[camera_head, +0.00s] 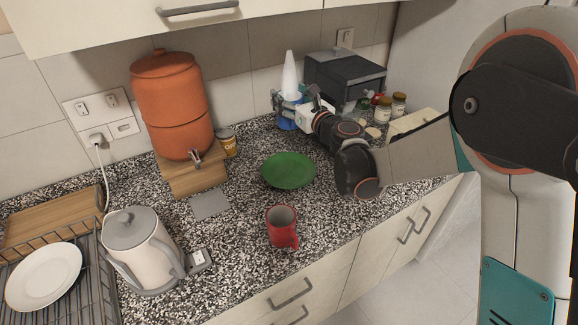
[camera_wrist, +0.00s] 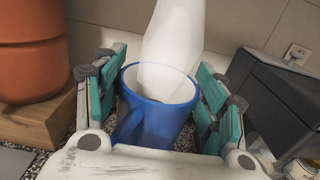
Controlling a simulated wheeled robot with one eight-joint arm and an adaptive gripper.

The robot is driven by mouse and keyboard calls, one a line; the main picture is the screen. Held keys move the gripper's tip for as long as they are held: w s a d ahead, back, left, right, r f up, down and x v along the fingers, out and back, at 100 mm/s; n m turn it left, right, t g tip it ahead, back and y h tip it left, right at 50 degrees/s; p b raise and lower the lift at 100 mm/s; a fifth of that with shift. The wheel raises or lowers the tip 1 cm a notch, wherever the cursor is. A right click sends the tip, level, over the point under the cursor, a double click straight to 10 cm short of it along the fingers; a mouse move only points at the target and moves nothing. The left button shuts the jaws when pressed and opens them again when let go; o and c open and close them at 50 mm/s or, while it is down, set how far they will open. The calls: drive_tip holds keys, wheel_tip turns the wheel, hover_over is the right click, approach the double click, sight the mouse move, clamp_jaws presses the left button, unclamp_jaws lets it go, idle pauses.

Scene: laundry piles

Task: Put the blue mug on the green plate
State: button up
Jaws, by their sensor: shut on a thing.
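The blue mug (camera_wrist: 152,122) is between the two teal-padded fingers of my gripper (camera_wrist: 160,100), which is shut on it. In the head view the blue mug (camera_head: 287,124) shows at the back of the counter, partly hidden by my gripper (camera_head: 291,103). A white tapered object (camera_wrist: 172,48) rises from the mug's opening and seems to stand inside it. The green plate (camera_head: 289,170) lies flat and empty on the counter, in front of my gripper and apart from the mug.
A red mug (camera_head: 281,227) stands near the counter's front edge. A dark box-like appliance (camera_head: 343,78) and jars (camera_head: 398,105) are right. A kettle (camera_head: 143,250) stands front left.

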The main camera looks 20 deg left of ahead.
wheel_tip(320, 180, down, 20)
drive_tip(key=b, duration=0.5)
drive_tip(key=shift+r, duration=0.1)
drive_tip(key=o, duration=1.4)
drive_tip(key=shift+s, duration=0.1)
drive_tip(key=shift+s+d, duration=0.15)
drive_tip(key=v, duration=0.9)
drive_tip(key=shift+s+d, duration=0.1)
drive_tip(key=shift+d, duration=0.15)
drive_tip(key=shift+b+v, duration=0.95)
drive_tip(key=shift+b, duration=0.05)
